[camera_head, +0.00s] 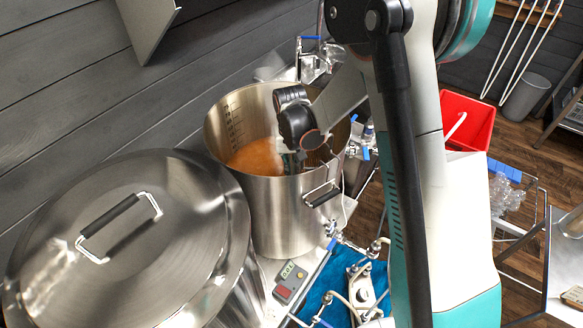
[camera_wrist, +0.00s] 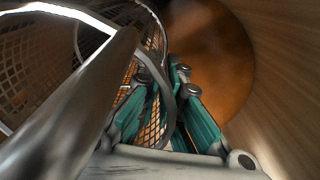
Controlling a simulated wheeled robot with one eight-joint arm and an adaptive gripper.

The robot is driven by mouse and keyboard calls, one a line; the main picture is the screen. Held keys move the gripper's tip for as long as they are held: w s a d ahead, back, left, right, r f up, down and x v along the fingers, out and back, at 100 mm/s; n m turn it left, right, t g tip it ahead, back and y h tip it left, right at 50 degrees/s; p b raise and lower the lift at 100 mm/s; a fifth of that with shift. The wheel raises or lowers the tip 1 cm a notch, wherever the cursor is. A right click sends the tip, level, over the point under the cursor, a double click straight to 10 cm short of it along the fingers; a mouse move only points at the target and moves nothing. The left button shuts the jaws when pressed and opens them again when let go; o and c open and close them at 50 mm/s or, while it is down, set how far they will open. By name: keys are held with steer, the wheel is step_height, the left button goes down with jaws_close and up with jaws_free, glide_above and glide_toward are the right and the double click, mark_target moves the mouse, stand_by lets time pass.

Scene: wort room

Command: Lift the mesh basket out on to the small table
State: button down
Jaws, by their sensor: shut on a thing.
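The mesh basket (camera_wrist: 28,85) fills the left of the wrist view, with a bright metal rim and a curved metal band. It sits inside the tall steel pot (camera_head: 285,215), which holds orange-brown liquid (camera_head: 257,158). My gripper (camera_head: 292,160) reaches down into the pot from above. In the wrist view its teal fingers (camera_wrist: 172,75) are closed at the curved band of the basket. The exact grip point is partly hidden by the fingers. In the head view my wrist and the pot wall hide most of the basket. I cannot tell for sure which surface is the small table.
A lidded steel pot (camera_head: 130,240) stands front left. A controller (camera_head: 290,282) and a pump (camera_head: 362,288) on a blue towel (camera_head: 340,270) lie in front. At right are a red bin (camera_head: 467,118), a metal-framed stand (camera_head: 538,225) and a grey bucket (camera_head: 527,98).

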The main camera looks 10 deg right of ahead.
steer(key=shift+r, duration=0.1)
step_height(320, 180, up, 10)
steer(key=w+a+p, duration=0.1)
steer(key=p, duration=0.3)
steer(key=shift+w+p, duration=0.35)
stand_by(1.3)
step_height(320, 180, up, 22)
steer(key=p, duration=1.1)
steer(key=shift+f, duration=0.25)
steer(key=shift+s, duration=0.1)
